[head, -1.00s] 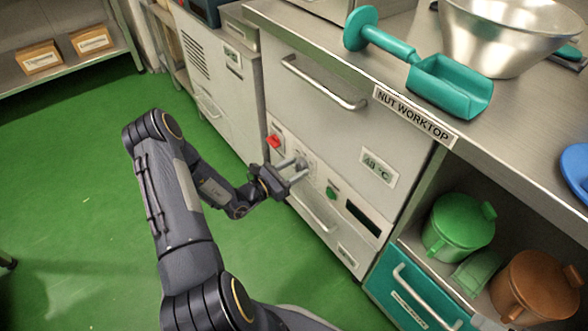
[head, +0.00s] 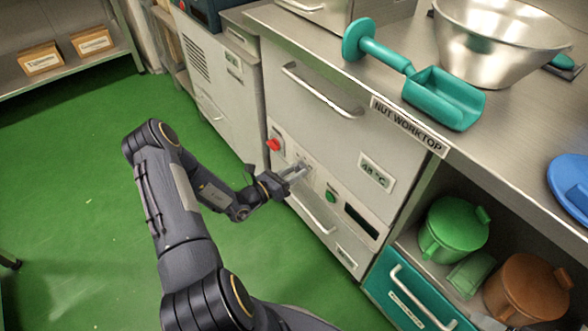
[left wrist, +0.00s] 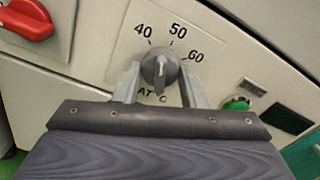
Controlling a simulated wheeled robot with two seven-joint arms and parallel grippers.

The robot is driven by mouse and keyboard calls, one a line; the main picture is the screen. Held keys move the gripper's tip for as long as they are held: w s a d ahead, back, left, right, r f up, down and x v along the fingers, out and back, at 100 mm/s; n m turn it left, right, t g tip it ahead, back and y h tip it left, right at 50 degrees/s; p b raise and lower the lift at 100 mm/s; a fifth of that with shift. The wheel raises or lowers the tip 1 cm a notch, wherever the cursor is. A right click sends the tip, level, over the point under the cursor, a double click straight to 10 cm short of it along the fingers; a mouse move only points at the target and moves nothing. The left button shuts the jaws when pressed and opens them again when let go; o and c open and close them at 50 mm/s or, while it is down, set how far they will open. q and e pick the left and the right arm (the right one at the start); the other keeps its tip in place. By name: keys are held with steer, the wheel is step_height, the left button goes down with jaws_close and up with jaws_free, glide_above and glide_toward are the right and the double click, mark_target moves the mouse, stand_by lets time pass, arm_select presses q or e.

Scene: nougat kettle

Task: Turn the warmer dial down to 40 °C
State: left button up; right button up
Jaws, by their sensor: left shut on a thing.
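The warmer dial is a round grey knob (left wrist: 160,68) in the left wrist view, with a scale marked 40, 50 and 60 above it. Its white pointer mark is near the top of the knob, by the 40 to 50 side; the exact setting is hard to read. My left gripper (left wrist: 159,82) has one finger on each side of the knob and is shut on it. In the head view the gripper (head: 302,170) reaches the panel and mostly hides the dial. My right gripper is not in view.
A red knob (head: 274,144) is left of the dial and a green button (head: 331,196) right of it. Drawer handles (head: 322,90) stick out above and below. A teal scoop (head: 440,96) and steel bowl (head: 500,45) stand on the worktop.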

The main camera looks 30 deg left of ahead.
arm_select(q)
steer(key=n+p, duration=0.1)
steer(key=n, duration=0.2)
steer(key=shift+r, duration=0.1)
steer(key=shift+n+p, duration=0.65)
steer(key=shift+n, duration=0.65)
steer(key=o, duration=1)
steer(key=p+v, duration=0.1)
steer(key=v, duration=0.7)
steer(key=shift+p, duration=0.3)
